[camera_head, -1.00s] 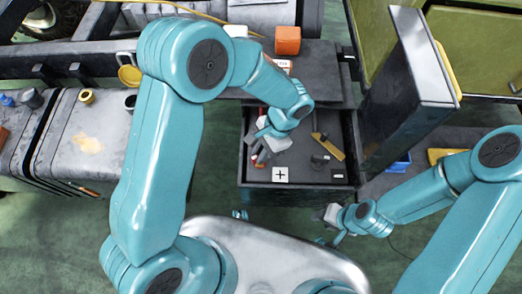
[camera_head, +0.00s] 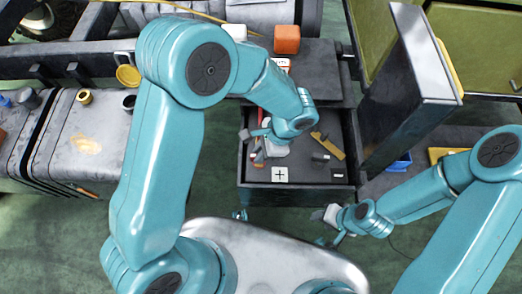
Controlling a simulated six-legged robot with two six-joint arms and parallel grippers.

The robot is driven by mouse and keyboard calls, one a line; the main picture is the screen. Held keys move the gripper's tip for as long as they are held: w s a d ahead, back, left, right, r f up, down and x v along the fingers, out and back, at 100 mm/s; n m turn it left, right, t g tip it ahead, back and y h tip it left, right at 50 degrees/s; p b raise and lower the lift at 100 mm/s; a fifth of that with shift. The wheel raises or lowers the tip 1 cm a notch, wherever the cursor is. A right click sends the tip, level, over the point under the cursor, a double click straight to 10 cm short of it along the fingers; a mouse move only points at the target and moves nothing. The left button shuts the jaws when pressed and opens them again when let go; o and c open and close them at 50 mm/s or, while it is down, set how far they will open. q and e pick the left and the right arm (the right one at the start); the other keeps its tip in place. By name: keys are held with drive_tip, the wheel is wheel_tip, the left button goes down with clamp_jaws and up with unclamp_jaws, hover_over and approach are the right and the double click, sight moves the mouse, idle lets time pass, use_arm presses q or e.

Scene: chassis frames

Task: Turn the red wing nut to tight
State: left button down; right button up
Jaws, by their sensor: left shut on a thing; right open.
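I cannot pick out the red wing nut with certainty. An open dark drawer (camera_head: 243,172) in the middle holds several parts. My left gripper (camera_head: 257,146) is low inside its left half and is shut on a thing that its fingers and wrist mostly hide. Small red parts (camera_head: 260,117) show just above and below the fingers, too small to identify. A white tile with a plus sign (camera_head: 280,174) lies at the drawer's front. My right gripper (camera_head: 322,228) is open and empty, in front of the drawer at its right.
A yellow-brown tool (camera_head: 328,146) and a dark block (camera_head: 320,158) lie in the drawer's right half. An orange block (camera_head: 287,39) stands on the ledge behind. A dark upright panel (camera_head: 405,85) bounds the right side.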

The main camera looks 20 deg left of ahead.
use_arm(q)
drive_tip(key=shift+s+f, duration=0.2)
drive_tip(key=shift+f, duration=0.1)
drive_tip(key=c, duration=1.1)
unclamp_jaws()
drive_tip(key=shift+w, duration=0.15)
drive_tip(key=shift+r, duration=0.25)
drive_tip(key=p+v, duration=0.2)
drive_tip(key=v, duration=1.4)
drive_tip(key=shift+w+d, duration=0.1)
drive_tip(key=shift+f, duration=0.1)
